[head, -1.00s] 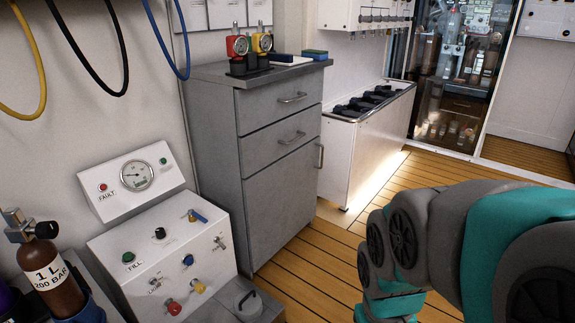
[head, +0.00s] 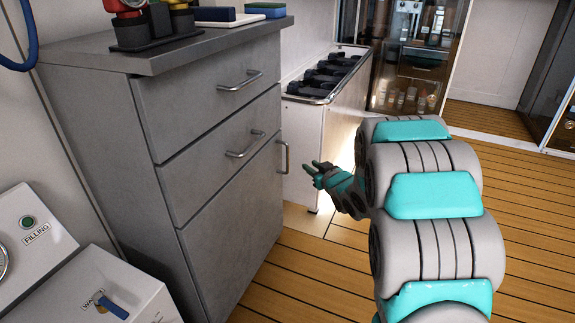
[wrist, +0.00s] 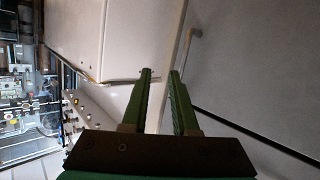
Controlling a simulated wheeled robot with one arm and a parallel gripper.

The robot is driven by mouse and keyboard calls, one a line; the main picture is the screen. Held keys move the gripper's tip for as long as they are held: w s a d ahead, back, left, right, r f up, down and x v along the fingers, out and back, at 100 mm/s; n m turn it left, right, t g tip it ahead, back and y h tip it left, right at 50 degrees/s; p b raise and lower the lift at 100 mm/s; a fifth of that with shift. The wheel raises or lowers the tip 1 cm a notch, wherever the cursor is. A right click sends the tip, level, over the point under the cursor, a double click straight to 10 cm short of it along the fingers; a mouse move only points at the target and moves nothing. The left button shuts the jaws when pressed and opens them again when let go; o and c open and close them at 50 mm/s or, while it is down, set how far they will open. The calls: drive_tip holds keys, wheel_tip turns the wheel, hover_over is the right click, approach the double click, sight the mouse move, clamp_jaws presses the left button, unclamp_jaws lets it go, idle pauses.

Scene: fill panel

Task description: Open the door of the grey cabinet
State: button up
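The grey cabinet (head: 110,110) stands at the left of the head view, with two drawers above a door (head: 235,220). The door is shut. Its upright metal handle (head: 284,157) is near the door's right edge; the handle also shows in the wrist view (wrist: 187,48). My gripper (head: 311,168) is just right of the handle in the head view. In the wrist view its two green fingers (wrist: 161,72) are apart with nothing between them. The handle appears beyond the right fingertip; I cannot tell if they touch.
A white bench (head: 325,110) with black items on top stands behind the cabinet. A white panel unit (head: 95,285) with a blue lever is at the lower left. The wooden floor (head: 515,225) at the right is clear.

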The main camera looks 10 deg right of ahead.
sight(288, 159)
drive_tip(key=w+a+y, duration=0.1)
drive_tip(key=w+a, duration=0.1)
drive_tip(key=w+a+f+t+y+b, duration=0.1)
drive_tip(key=w+a, duration=0.1)
drive_tip(key=w, duration=0.1)
drive_tip(key=w+a+f+n+t+y, duration=0.1)
drive_tip(key=w+a, duration=0.1)
drive_tip(key=shift+w+y+b, duration=0.3)
drive_tip(key=shift+y+b, duration=0.05)
drive_tip(key=shift+y, duration=0.05)
drive_tip(key=shift+w+a+r, duration=0.15)
drive_tip(key=shift+w+r, duration=0.05)
drive_tip(key=shift+w, duration=0.35)
clamp_jaws()
drive_tip(key=shift+f, duration=0.1)
idle(0.9)
